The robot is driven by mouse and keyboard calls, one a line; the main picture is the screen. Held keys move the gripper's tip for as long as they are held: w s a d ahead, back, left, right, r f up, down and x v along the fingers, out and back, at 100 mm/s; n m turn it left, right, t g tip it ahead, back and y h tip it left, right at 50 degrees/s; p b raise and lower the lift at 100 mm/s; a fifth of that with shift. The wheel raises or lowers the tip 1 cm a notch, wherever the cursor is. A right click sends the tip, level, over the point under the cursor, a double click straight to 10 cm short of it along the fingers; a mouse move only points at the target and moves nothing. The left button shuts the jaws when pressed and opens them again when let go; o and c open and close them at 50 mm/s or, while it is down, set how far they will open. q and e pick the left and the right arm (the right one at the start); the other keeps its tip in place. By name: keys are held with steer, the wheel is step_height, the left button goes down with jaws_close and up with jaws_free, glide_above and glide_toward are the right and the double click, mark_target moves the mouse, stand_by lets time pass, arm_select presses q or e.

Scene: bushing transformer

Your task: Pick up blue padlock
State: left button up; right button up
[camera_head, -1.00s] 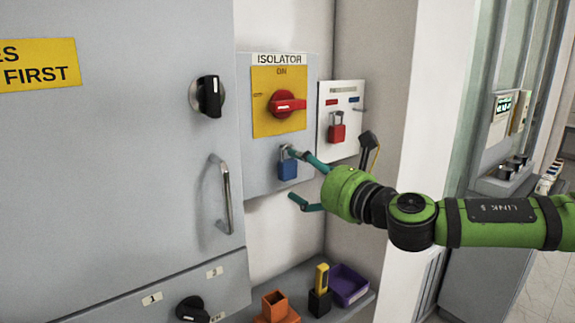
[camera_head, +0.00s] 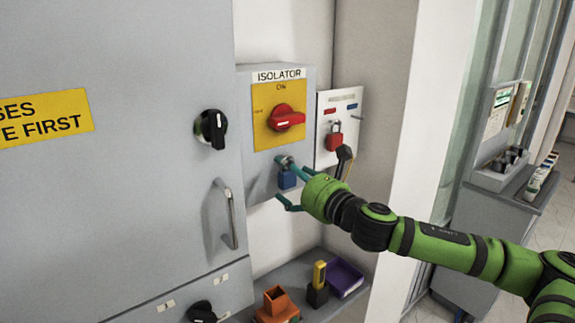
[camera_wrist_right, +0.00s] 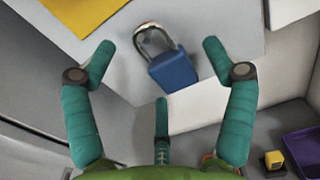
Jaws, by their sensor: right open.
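The blue padlock (camera_head: 287,179) hangs by its shackle on the lower part of the grey isolator box, below the yellow plate with the red switch. In the right wrist view the blue padlock (camera_wrist_right: 173,68) shows whole, with its shackle upright and slightly tilted. My right gripper (camera_head: 285,182) is at the padlock, its teal fingers spread. In the wrist view my right gripper (camera_wrist_right: 158,75) has fingers on either side of the padlock and a third below, with gaps around it. Contact cannot be seen. My left gripper is not in view.
The isolator switch (camera_head: 286,117) sits above the padlock. A red padlock (camera_head: 334,138) hangs on a white panel (camera_head: 330,108) to the right. A cabinet handle (camera_head: 228,212) juts out at left. Below, a shelf holds an orange holder (camera_head: 275,302), a black-and-yellow item (camera_head: 318,287) and a purple bin (camera_head: 345,278).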

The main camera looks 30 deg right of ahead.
steer(key=shift+w+a, duration=0.15)
steer(key=shift+w, duration=0.5)
steer(key=shift+f, duration=0.1)
steer(key=shift+s, duration=0.1)
steer(key=c, duration=1.4)
steer(key=shift+o, duration=0.2)
steer(key=shift+r, duration=0.2)
